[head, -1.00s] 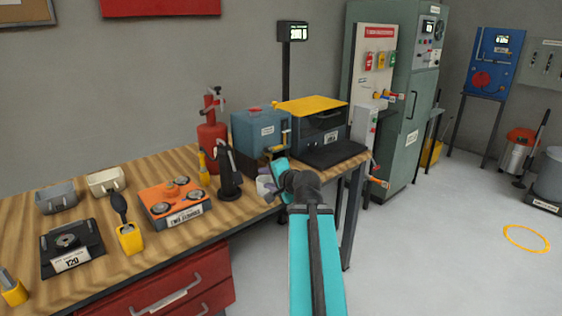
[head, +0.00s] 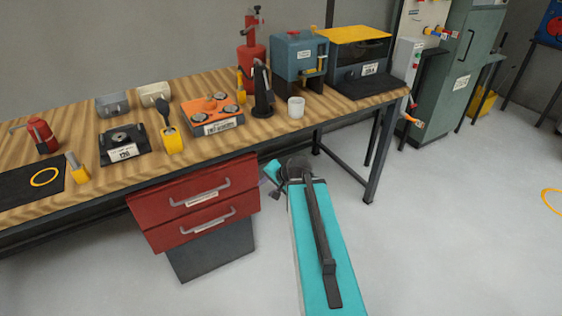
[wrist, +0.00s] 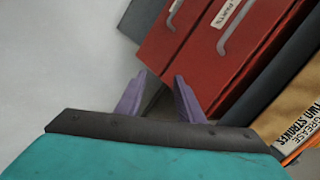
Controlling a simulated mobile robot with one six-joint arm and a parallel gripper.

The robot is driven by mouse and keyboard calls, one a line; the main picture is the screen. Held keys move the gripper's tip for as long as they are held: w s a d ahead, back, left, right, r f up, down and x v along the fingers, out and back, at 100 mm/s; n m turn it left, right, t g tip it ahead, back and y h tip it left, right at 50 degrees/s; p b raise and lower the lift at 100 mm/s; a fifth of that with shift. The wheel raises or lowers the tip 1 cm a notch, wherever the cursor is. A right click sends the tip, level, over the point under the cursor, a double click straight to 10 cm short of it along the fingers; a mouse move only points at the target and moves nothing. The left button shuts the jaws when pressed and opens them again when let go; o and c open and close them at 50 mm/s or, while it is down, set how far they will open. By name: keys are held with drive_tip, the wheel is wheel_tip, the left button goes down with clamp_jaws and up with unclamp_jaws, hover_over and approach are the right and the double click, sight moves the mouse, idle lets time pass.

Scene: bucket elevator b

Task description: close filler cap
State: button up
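No part is clearly recognisable as the filler cap. A small red can with a spout (head: 40,135) stands at the left end of the bench; its top is too small to read. A blue machine (head: 300,58) stands at the back right of the bench. My gripper (head: 268,178) is in front of the bench, right of the red drawers, and partly hidden by my wrist. In the wrist view its two purple fingers (wrist: 161,76) are apart with nothing between them, against the drawer fronts.
The wooden bench (head: 75,118) holds an orange box (head: 212,124), a black scale-like unit (head: 133,154), a white cup (head: 296,107) and a black mat (head: 20,192). The red drawer unit (head: 190,185) hangs below its front edge. Open grey floor (head: 440,230) lies to the right.

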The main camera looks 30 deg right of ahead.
drive_tip(key=s+a+f+n+g+y, duration=0.1)
drive_tip(key=s+a+f+n+g, duration=0.2)
drive_tip(key=s+a+f, duration=0.6)
drive_tip(key=s+a+f+n+g, duration=0.3)
drive_tip(key=a+f, duration=0.4)
drive_tip(key=f, duration=0.5)
drive_tip(key=s+a+f+n+g, duration=0.2)
drive_tip(key=s+f, duration=0.2)
drive_tip(key=s, duration=0.3)
drive_tip(key=s+a+f+n+g+h, duration=0.1)
drive_tip(key=s+a+f+n+g, duration=0.1)
drive_tip(key=s, duration=0.6)
drive_tip(key=s+a+f+n+g+h, duration=0.1)
drive_tip(key=s+a+f+n+g, duration=0.2)
drive_tip(key=s+f, duration=0.4)
drive_tip(key=shift+s+a, duration=0.3)
drive_tip(key=shift+s, duration=0.15)
drive_tip(key=shift+a, duration=0.1)
